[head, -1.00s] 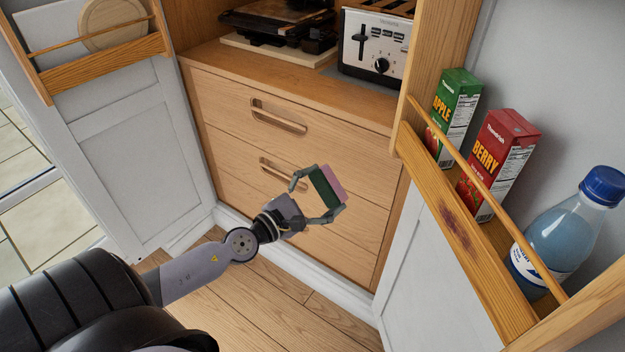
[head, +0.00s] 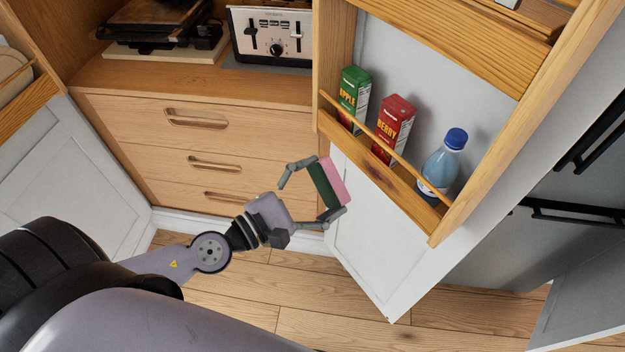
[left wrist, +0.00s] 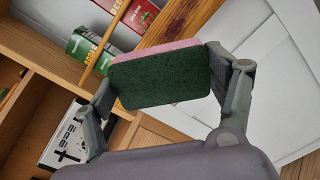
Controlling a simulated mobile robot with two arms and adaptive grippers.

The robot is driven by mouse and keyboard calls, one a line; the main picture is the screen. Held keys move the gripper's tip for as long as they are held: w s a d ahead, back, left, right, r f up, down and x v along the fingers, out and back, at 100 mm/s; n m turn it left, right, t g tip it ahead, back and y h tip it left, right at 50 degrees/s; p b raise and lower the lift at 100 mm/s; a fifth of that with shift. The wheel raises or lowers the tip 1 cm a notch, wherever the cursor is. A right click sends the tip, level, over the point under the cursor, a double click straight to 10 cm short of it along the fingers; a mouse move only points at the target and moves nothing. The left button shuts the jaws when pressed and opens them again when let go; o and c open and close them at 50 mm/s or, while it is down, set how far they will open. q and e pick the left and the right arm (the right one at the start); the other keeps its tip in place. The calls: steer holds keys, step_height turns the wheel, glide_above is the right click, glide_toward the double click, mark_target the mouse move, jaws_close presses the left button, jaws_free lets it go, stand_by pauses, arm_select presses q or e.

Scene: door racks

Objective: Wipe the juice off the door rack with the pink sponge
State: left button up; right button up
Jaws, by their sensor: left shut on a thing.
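The pink sponge (head: 336,181) has a dark green scrub side. My left gripper (head: 322,189) is shut on it, with a finger at each end. In the left wrist view the sponge (left wrist: 161,80) shows its green face toward the camera, pink layer behind. The door rack (head: 408,198) is a wooden shelf with a rail on the white door. The dark reddish juice stain on its front board is hard to make out now. The sponge is left of and below the rack in the head view, apparently apart from it. My right gripper is out of view.
The rack holds a green apple carton (head: 353,97), a red berry carton (head: 393,128) and a blue-capped bottle (head: 443,162). Another wooden rack (head: 480,35) is above. A toaster (head: 271,38) stands on the drawer cabinet (head: 200,145). Open floor lies below.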

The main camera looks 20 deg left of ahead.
mark_target(336, 177)
arm_select(q)
steer(key=p+x, duration=0.2)
steer(key=x, duration=0.1)
steer(key=shift+w+d+r, duration=0.15)
steer(key=shift+w, duration=0.25)
steer(key=shift+w+d+p, duration=0.35)
steer(key=shift+w, duration=0.25)
steer(key=shift+p+x, duration=0.5)
steer(key=shift+x, duration=0.45)
